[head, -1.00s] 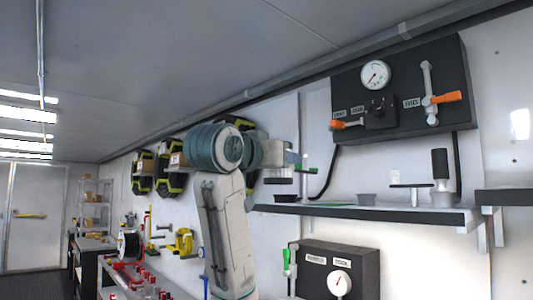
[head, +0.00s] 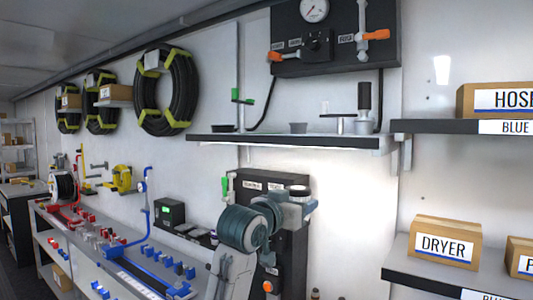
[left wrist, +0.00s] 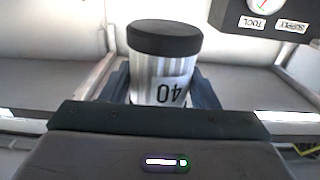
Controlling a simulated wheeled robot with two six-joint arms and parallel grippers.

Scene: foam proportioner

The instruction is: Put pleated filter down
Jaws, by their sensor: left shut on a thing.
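The pleated filter (left wrist: 164,75) is a silver ribbed cylinder with a black cap and a white label showing an upside-down "40". My left gripper (left wrist: 162,92) is shut around it, one dark finger on each side. In the head view the filter (head: 299,193) is small, with its dark cap up, held in my left gripper (head: 301,204) in front of the black box on the wall, below the wall shelf. It is held in the air, apart from the shelf. My right gripper is not in view.
A black panel (head: 338,50) hangs above. Cardboard boxes, one marked DRYER (head: 443,243), sit on right-hand shelves. A bench with blue and red fittings lies left.

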